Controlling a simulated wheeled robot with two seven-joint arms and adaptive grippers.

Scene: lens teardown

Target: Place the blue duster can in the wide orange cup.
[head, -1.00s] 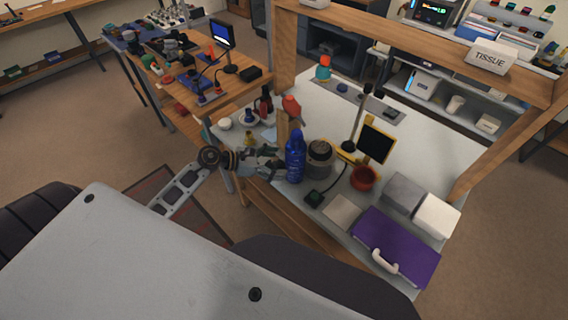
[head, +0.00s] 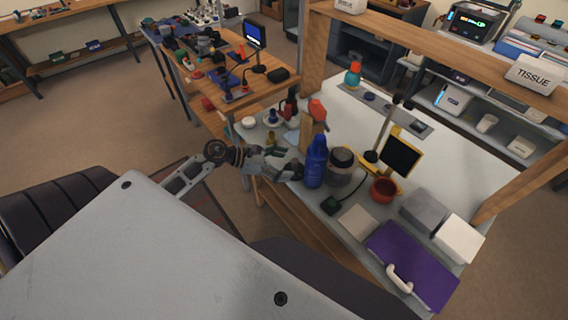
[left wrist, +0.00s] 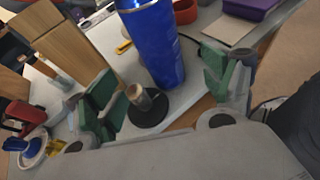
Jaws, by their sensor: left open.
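The blue duster can (head: 316,165) stands upright on the light workbench, near its front edge; it also shows in the left wrist view (left wrist: 156,45), its top cut off. My left gripper (head: 292,163) is open and empty, just left of the can. In the left wrist view its green-padded fingers (left wrist: 160,92) are spread apart, with the can beyond them. A brownish piece on a round black base (left wrist: 147,105) shows between the fingers. A wide reddish-orange cup (head: 383,190) stands to the right of the can. My right gripper is not in view.
A grey jar (head: 341,166) stands close to the can's right. A wooden block (head: 311,132) and a red-topped bottle are behind it. A framed dark screen (head: 402,155) stands behind the cup. A purple case (head: 412,265) and light boxes lie to the right.

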